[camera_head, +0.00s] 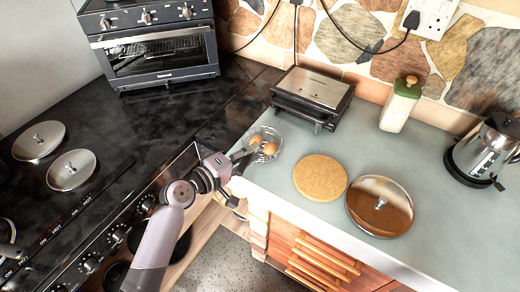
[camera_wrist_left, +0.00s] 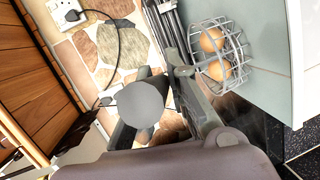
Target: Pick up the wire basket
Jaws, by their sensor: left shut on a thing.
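The wire basket (camera_head: 277,137) is a small round metal cage holding brown eggs (camera_head: 269,148). It is at the left end of the grey-green counter, by the edge beside the stove. My left gripper (camera_head: 250,154) reaches it from the lower left and is shut on its near side. In the left wrist view the basket (camera_wrist_left: 240,43) is at the upper right, with the gripper fingers (camera_wrist_left: 196,98) against its lower left side. The exact grip point is partly hidden by the fingers. My right gripper is not in view.
A sandwich press (camera_head: 313,92) stands close behind the basket. A round cork mat (camera_head: 320,178) and a metal lid (camera_head: 379,206) lie to the right. A green-topped bottle (camera_head: 400,104) and a kettle (camera_head: 484,150) stand farther right. The black stove (camera_head: 110,130) carries a toaster oven (camera_head: 155,55).

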